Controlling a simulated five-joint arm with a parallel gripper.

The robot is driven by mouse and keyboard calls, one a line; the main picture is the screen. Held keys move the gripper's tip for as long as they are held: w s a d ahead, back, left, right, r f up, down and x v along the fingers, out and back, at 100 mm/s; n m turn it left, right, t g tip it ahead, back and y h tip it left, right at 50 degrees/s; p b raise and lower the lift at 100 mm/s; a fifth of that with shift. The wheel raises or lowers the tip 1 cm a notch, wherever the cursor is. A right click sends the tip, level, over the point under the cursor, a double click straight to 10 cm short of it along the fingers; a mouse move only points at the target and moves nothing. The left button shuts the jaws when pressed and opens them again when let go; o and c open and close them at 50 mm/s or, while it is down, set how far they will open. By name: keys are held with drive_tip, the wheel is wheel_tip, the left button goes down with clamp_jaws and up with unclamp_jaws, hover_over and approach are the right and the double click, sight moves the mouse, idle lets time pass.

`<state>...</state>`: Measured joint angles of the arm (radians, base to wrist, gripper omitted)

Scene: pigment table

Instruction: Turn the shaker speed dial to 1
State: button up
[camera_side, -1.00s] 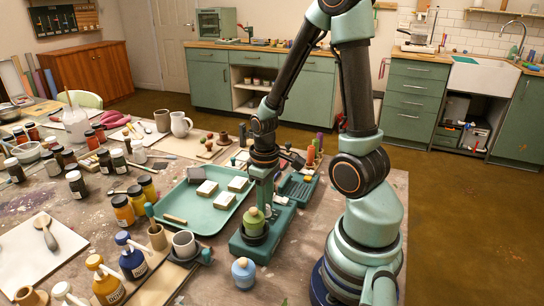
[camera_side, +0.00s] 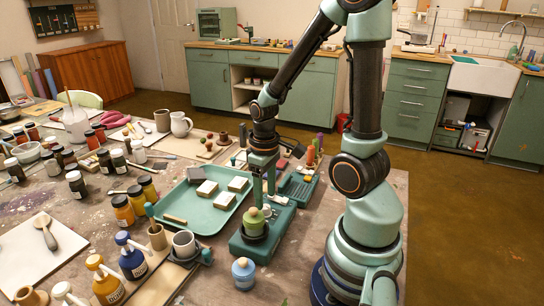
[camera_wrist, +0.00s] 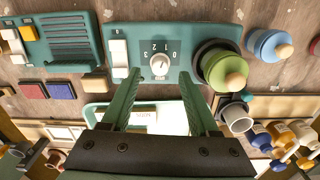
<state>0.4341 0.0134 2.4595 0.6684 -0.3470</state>
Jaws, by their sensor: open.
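The shaker (camera_wrist: 187,37) is a teal box in the wrist view. Its white round speed dial (camera_wrist: 159,65) carries the marks 0 to 3 around its far side, upside down in this view. I cannot clearly tell which number the dial points to. My gripper (camera_wrist: 158,80) is open, one finger on each side of the dial's near side, with gaps to the dial. A green jar (camera_wrist: 222,68) sits in a dark holder at the shaker's right end. In the side view my gripper (camera_side: 263,203) points down over the shaker (camera_side: 245,247), behind the green jar (camera_side: 254,221).
A white rocker switch (camera_wrist: 118,57) is left of the dial. A blue jar (camera_side: 243,274) stands in front of the shaker, and a tray (camera_side: 205,224) with white blocks lies to its left. A ribbed teal unit (camera_wrist: 65,42) is farther left in the wrist view.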

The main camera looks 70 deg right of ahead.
sight(266, 206)
wheel_tip(266, 206, up, 9)
idle(0.3)
drive_tip(key=w+a+r+n+t, duration=0.1)
drive_tip(key=w+a+r+t, duration=0.2)
drive_tip(key=a, duration=0.8)
wheel_tip(266, 206, up, 4)
drive_tip(key=t, duration=0.2)
drive_tip(key=shift+w+a+r+t, duration=0.25)
drive_tip(key=shift+w+t, duration=0.05)
drive_tip(key=shift+w, duration=0.05)
